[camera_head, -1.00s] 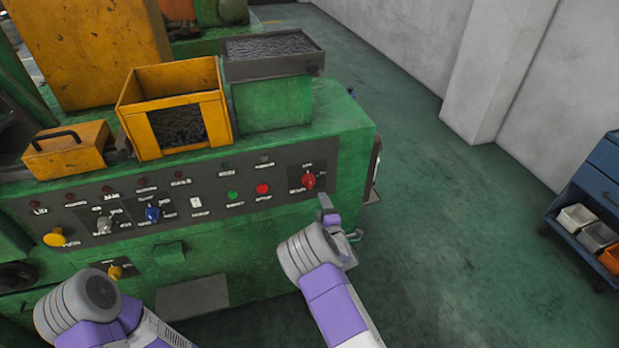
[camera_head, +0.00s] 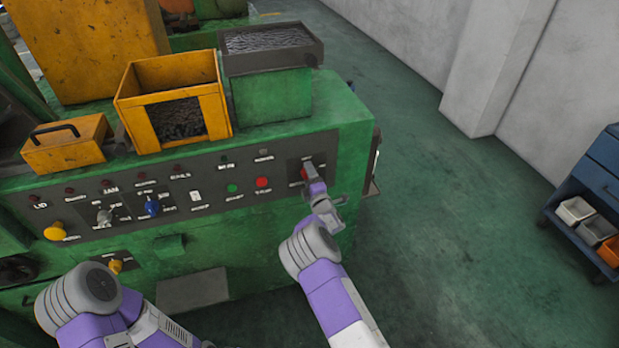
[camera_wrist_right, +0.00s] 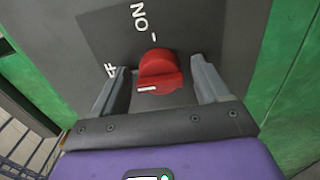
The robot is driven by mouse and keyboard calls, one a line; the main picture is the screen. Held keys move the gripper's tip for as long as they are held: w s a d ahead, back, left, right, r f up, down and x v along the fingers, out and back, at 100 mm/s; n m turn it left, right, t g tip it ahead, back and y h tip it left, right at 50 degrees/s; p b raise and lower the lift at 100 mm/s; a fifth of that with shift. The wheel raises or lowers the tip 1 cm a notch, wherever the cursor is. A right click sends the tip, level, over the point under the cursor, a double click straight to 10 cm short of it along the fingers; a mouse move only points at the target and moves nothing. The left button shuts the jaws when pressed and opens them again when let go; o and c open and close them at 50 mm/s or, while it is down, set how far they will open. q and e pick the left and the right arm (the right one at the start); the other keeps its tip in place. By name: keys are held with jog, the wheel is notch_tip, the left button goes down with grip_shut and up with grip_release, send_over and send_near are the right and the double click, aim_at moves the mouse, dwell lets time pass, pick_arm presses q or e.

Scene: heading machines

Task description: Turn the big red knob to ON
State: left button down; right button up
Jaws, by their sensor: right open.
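The big red knob (camera_wrist_right: 158,73) sits on the dark panel in the right wrist view, between the two fingers of my right gripper (camera_wrist_right: 158,85). Its white mark points left, towards a partly hidden label ending in F. The ON label (camera_wrist_right: 139,18) is above the knob. The fingers are open, one on each side of the knob, with gaps visible. In the head view my right gripper (camera_head: 312,176) covers most of the knob (camera_head: 304,173) at the panel's right end. My left arm is at the lower left, and its gripper is not visible.
The panel also carries a small red button (camera_head: 263,182), a green button (camera_head: 232,188), a blue knob (camera_head: 152,206) and a yellow knob (camera_head: 56,232). A yellow bin (camera_head: 175,100) stands on the machine. The floor to the right is clear up to a blue cart (camera_head: 590,190).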

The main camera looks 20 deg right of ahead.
jog(key=c, duration=1)
jog(key=shift+c, duration=0.2)
jog(key=m+b, duration=0.2)
jog(key=shift+d+f+m+b, duration=0.1)
jog(key=shift+m+b, duration=0.2)
jog(key=shift+b, duration=0.05)
jog(key=m+b, duration=1.1)
jog(key=b, duration=0.1)
jog(key=shift+f+m, duration=0.1)
jog(key=shift+m, duration=0.3)
jog(key=shift+m+b, duration=1.8)
jog(key=shift+b, duration=0.2)
